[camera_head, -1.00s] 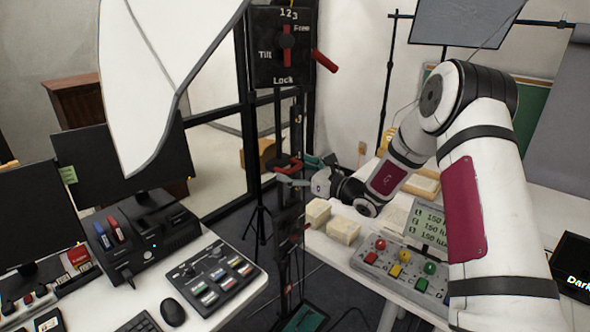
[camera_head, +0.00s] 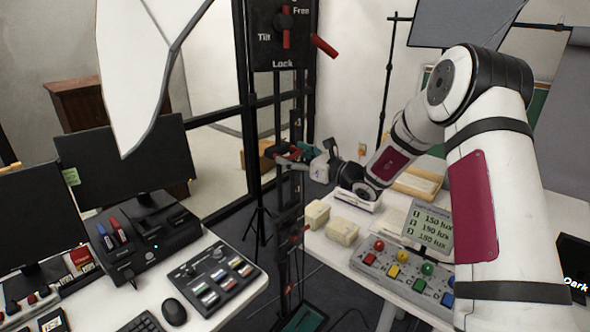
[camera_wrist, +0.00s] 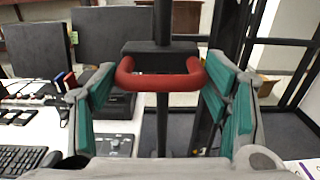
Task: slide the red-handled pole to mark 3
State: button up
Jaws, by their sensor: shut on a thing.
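The pole is a tall dark upright (camera_head: 279,110) left of my arm in the head view. Its head panel (camera_head: 284,40) carries a red-marked knob and the words Free, Tilt and Lock; its top, with any numbers, is cut off by the frame edge. A red side lever (camera_head: 324,46) sticks out to the right. My gripper (camera_head: 297,153) is at the pole's red handle, mostly hidden there. In the wrist view the red U-shaped handle (camera_wrist: 160,80) lies between the green-padded fingers of my gripper (camera_wrist: 160,88), in front of a dark clamp block.
A white screen (camera_head: 150,70) hangs at upper left. A desk with monitors (camera_head: 130,165) and a switch panel (camera_head: 212,282) stands left. A table at right holds pale boxes (camera_head: 342,231), a button panel (camera_head: 400,270) and a lux display (camera_head: 432,225).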

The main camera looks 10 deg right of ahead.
notch_tip(320, 180, up, 8)
jog(key=shift+w+f+p, duration=0.1)
jog(key=shift+p, duration=0.3)
jog(key=o, duration=1.7)
jog(key=shift+d, duration=0.1)
jog(key=shift+f, duration=0.15)
jog(key=v, duration=1.2)
